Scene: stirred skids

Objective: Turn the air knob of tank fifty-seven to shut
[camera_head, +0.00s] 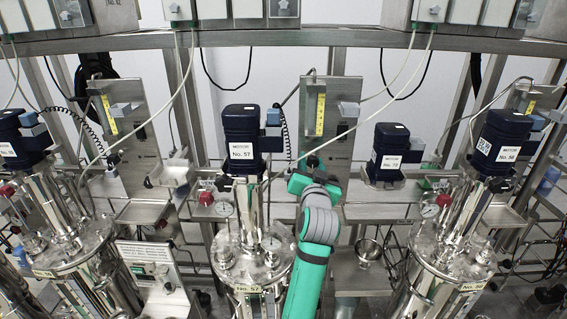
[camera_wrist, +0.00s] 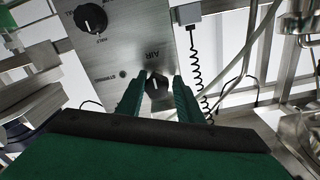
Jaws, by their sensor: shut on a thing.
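Tank fifty-seven (camera_head: 250,262) is a steel vessel with a "No. 57" label on its front, under a dark blue motor (camera_head: 242,133) marked No. 57. In the wrist view, the air knob (camera_wrist: 157,88) is a small black knob below the word AIR on a steel panel (camera_wrist: 125,50). My gripper (camera_wrist: 159,79) has one green finger on each side of this knob and is shut on it. A light mark on the knob points roughly up in the picture. In the head view, my gripper (camera_head: 313,183) is at the panel right of the motor, and the knob is hidden.
A larger black knob (camera_wrist: 91,19) sits on the same panel, up and left of my fingers. A coiled black cable (camera_wrist: 196,70) hangs to the right. Neighbouring tanks (camera_head: 450,245) stand on both sides, with hoses and shelves between them.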

